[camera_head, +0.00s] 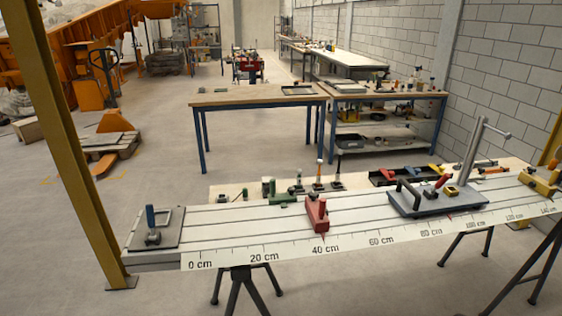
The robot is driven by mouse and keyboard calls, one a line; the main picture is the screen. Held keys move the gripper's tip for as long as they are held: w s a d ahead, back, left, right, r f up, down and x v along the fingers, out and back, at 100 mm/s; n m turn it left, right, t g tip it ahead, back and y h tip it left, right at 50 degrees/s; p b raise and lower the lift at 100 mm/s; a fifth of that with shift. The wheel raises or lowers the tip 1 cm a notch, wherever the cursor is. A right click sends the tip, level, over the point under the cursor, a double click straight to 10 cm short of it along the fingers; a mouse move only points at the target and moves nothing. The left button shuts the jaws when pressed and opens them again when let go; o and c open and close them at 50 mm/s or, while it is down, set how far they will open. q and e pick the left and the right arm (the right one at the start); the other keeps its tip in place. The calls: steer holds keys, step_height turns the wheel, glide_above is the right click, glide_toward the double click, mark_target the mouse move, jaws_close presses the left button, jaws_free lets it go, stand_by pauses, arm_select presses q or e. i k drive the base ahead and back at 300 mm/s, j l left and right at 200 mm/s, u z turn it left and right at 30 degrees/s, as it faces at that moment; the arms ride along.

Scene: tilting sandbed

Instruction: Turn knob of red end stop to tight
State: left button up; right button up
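The red end stop (315,221) sits on the long grey slotted rail bed (250,222), just behind the 40 cm mark of the white scale (285,254). It is a small red block with a raised red knob or lever (322,204) at its back right. It is too small in the head view to tell whether the knob is tight or loose. Neither of my grippers is in view, and nothing touches the red stop.
A grey plate with a blue-handled clamp (152,222) lies at the bed's left end. A grey carriage (437,205) with an upright metal post stands to the right. A yellow block (537,183) is at the right end. Small tools line the back. A yellow post (75,150) rises at left.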

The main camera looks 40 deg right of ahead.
mark_target(313, 195)
steer(key=z, duration=0.4)
steer(key=l+z, duration=0.1)
steer(key=z, duration=0.65)
steer(key=i+z, duration=0.1)
steer(key=z, duration=0.3)
steer(key=l, duration=0.05)
